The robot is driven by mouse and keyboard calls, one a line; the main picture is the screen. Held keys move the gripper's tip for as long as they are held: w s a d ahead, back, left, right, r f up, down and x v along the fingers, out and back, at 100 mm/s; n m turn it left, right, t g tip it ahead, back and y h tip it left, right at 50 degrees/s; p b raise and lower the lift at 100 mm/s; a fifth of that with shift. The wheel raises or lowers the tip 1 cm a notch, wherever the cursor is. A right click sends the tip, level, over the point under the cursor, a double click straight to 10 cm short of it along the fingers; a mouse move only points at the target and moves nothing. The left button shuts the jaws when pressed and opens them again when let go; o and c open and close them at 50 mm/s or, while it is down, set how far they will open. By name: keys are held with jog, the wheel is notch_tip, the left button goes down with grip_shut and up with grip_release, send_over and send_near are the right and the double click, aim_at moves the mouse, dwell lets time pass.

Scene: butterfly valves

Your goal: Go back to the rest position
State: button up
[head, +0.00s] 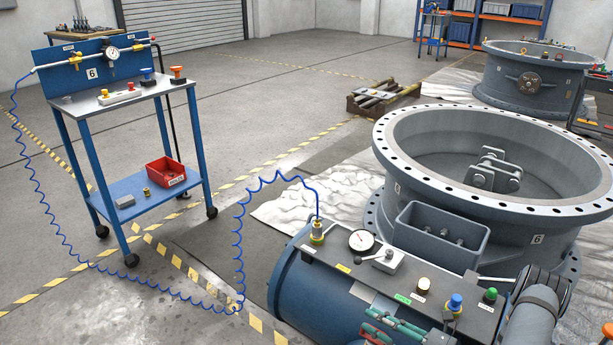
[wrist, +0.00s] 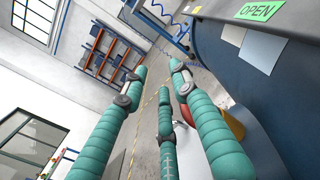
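My gripper (wrist: 160,80) has three teal, ribbed fingers. In the wrist view they point away from the camera, with their tips apart and nothing held between them. In the head view my gripper (head: 400,331) shows only in part at the bottom edge, close to the front side of the blue actuator cylinder (head: 318,300). The actuator's dark side also fills the upper right of the wrist view (wrist: 235,75), beside the fingers, with a green OPEN label (wrist: 260,11). I cannot tell how wide the gap to the cylinder is.
The actuator's top panel (head: 385,275) carries a gauge, a lever and several buttons. A large flanged valve (head: 540,225) stands behind it. A blue coiled hose (head: 240,240) runs to a blue cart (head: 130,200) at left. Floor between them is mostly clear.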

jog(key=shift+s+d+f, duration=0.15)
jog(key=shift+s+d, duration=0.25)
jog(key=shift+d, duration=0.15)
jog(key=shift+a, duration=0.15)
